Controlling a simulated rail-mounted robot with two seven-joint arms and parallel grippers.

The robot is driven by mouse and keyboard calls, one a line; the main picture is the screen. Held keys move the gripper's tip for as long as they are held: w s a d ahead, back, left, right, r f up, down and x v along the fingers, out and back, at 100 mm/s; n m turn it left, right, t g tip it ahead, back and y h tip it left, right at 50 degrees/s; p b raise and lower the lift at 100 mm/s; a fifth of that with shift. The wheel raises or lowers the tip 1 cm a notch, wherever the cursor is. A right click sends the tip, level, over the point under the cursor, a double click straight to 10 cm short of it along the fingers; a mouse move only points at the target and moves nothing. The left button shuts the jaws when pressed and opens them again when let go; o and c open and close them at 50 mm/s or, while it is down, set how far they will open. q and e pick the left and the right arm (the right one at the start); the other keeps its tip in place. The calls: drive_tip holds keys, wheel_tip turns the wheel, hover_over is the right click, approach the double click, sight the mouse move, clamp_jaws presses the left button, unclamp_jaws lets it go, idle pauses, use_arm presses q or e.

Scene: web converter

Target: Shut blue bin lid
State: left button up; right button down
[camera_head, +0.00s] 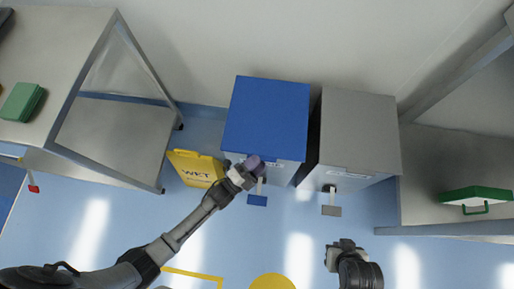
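The blue bin's lid (267,112) shows as a flat blue panel over the top of a pale bin body (283,171), against the back wall. From this high angle I cannot tell whether a gap remains under it. My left gripper (253,166) is at the lid's front edge, in front of the bin, and hides a small part of it. I cannot tell whether it touches the lid. Its fingers are too small and blurred to judge. A blue pedal (257,201) is below it at the floor. My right gripper (340,250) is low and right, away from the bin.
A grey-lidded bin (360,130) stands close on the right. A yellow WET floor sign (196,168) stands just left of the bin. Metal tables (62,55) and (440,165) flank both sides. The floor in front (240,240) is mostly clear.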

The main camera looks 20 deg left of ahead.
use_arm(q)
drive_tip(key=shift+o, duration=0.5)
drive_tip(key=shift+w+a, duration=0.1)
drive_tip(key=shift+a, duration=0.05)
drive_tip(key=shift+w+a, duration=0.1)
drive_tip(key=shift+a, duration=0.05)
drive_tip(key=shift+r, duration=0.1)
drive_tip(key=p+v, duration=0.3)
drive_tip(key=v, duration=1.1)
